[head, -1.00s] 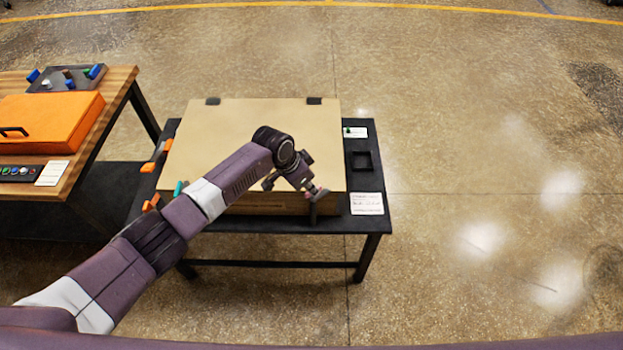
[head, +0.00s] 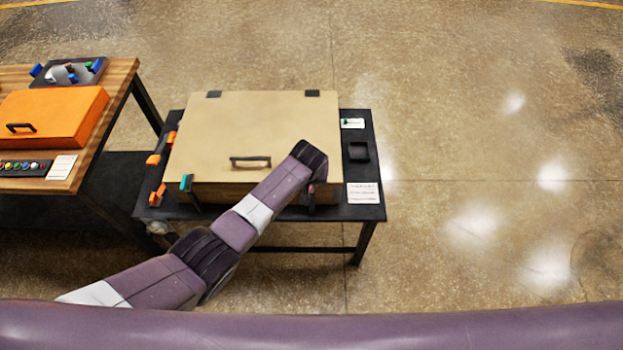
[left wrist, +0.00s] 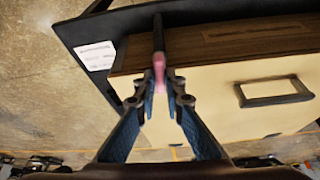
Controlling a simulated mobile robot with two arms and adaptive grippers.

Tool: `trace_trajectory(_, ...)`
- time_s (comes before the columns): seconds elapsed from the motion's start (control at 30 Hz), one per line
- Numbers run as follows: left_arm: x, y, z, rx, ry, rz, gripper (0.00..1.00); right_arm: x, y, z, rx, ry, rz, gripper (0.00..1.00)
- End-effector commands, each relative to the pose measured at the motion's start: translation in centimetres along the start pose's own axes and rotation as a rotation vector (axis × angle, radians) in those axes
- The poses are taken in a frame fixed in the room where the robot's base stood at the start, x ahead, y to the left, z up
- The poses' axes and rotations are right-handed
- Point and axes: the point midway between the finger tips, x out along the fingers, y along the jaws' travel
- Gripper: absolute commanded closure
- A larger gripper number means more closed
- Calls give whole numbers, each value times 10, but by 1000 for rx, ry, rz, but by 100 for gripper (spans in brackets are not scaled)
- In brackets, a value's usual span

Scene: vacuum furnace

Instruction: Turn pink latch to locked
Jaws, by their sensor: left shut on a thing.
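The tan box (head: 250,130) lies closed on a black table, its lid flat. The pink latch (left wrist: 159,68) is at the box's front right corner; in the left wrist view its pink end sits between my fingertips, with a dark bar running up from it. My left gripper (left wrist: 160,92) is shut on that pink end. In the head view my arm hides most of the gripper, and only a bit of pink (head: 311,188) shows. A teal latch (head: 186,183) stands at the front left corner. My right gripper is not in view.
The lid has a dark handle (head: 250,161) and two black hinges at the back. Orange clips (head: 157,195) lie on the table's left edge. A small black tray (head: 359,151) and white label cards (head: 363,193) are on the right. A wooden bench (head: 100,150) with an orange case stands left.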

Motion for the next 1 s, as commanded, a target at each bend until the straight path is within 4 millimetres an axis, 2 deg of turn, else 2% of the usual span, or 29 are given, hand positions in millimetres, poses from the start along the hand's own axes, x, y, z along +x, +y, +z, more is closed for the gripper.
trace_trajectory(0.3, -1, 1, -2, -96, 4, -39, 100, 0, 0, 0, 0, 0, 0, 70)
trace_trajectory(0.8, -1, 1, -2, -113, 4, -45, 100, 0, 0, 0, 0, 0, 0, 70)
trace_trajectory(0.83, -1, 1, -2, -113, 4, -45, 89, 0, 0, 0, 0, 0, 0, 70)
trace_trajectory(1.0, -1, 1, -2, -111, 3, -45, 73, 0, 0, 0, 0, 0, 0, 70)
